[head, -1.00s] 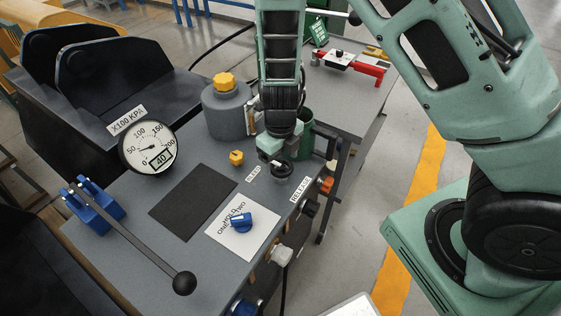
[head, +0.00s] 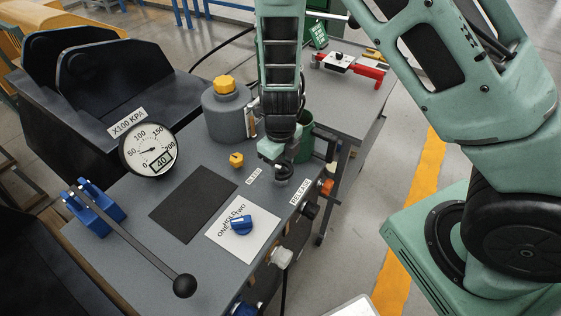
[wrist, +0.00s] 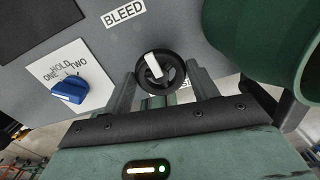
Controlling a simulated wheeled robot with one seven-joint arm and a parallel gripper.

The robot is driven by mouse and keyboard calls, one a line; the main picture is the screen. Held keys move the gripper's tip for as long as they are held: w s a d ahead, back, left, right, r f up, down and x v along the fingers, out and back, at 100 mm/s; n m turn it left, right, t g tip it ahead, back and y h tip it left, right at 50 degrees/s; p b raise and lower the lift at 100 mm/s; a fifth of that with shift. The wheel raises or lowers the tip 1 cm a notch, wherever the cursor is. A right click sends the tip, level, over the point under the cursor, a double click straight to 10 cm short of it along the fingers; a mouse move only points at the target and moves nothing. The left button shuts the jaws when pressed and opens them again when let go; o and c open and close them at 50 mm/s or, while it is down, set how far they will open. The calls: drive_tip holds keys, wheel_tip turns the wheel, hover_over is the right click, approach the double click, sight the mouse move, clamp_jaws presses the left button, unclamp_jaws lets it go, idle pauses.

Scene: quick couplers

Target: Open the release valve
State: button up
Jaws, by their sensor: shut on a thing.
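The release valve (wrist: 160,72) is a round black handwheel with a white bar across its top, beside the partly hidden RELEASE label (head: 300,192). My gripper (wrist: 160,88) is shut on the wheel, with one finger at each side of it in the wrist view. In the head view my gripper (head: 280,165) reaches down over the valve and hides most of it. The pressure gauge (head: 148,149), marked X100 kPa, has its needle toward the lower left, and a small plate on it reads 40.
A blue selector knob (head: 239,225) sits on the ONE/HOLD/TWO plate. A yellow knob (head: 236,160) stands near the BLEED label (wrist: 125,15). A dark green cylinder (wrist: 270,40) stands close to the right of the wheel. A long black lever (head: 140,246) crosses the bench's left side.

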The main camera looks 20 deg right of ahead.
drive_tip(key=n+p, duration=0.1)
drive_tip(key=n, duration=0.3)
drive_tip(key=shift+r, duration=0.1)
drive_tip(key=n+p, duration=0.1)
drive_tip(key=n, duration=0.3)
drive_tip(key=shift+a+n, duration=0.1)
drive_tip(key=shift+n, duration=0.2)
drive_tip(key=n, duration=0.4)
drive_tip(key=shift+s+n+p, duration=0.1)
drive_tip(key=shift+n+p, duration=0.2)
drive_tip(key=n, duration=0.9)
drive_tip(key=shift+s, duration=0.1)
drive_tip(key=n+b, duration=0.1)
drive_tip(key=n, duration=0.3)
drive_tip(key=shift+n, duration=0.3)
drive_tip(key=n, duration=0.4)
drive_tip(key=shift+d+n+b, duration=0.2)
drive_tip(key=shift+n+b, duration=0.15)
drive_tip(key=shift+n, duration=1.75)
